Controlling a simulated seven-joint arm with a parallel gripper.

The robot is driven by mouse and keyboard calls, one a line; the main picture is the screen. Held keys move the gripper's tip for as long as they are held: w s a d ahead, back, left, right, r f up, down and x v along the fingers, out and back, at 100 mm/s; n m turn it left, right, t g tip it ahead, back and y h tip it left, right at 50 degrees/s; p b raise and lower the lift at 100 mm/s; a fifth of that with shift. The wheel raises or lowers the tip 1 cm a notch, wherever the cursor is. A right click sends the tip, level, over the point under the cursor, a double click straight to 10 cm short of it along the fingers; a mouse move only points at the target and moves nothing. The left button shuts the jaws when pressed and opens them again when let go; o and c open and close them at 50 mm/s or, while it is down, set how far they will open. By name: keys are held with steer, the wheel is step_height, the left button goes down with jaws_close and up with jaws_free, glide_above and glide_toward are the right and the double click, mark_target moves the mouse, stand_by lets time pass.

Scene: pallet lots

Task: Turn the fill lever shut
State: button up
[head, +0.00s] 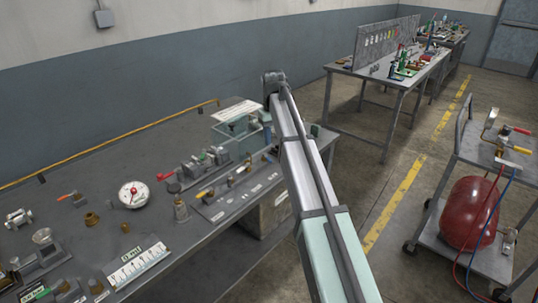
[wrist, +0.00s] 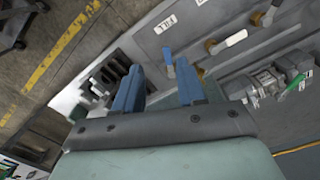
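In the wrist view my gripper (wrist: 159,66) is open, its two blue-grey fingers spread wide apart. A lever with a light blue handle (wrist: 168,61) shows in the gap ahead of the fingertips, nearer the right finger. A white label reading FILL (wrist: 167,22) lies beyond it on the grey panel (wrist: 150,45). I cannot tell whether the fingers reach down to the handle's height, but they are not closed on it. In the head view my arm covers part of the bench, and my gripper does not show clearly.
Grey fittings (wrist: 265,82) sit close to the right finger. In the head view the bench (head: 75,175) carries a dial gauge (head: 133,194); a cart with a red tank (head: 468,213) stands right.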

glide_toward(269, 159)
steer(key=shift+n, duration=0.4)
step_height(269, 159, down, 8)
steer(key=shift+d+r, duration=0.1)
steer(key=shift+r, duration=0.1)
stand_by(0.3)
jaws_close()
stand_by(0.4)
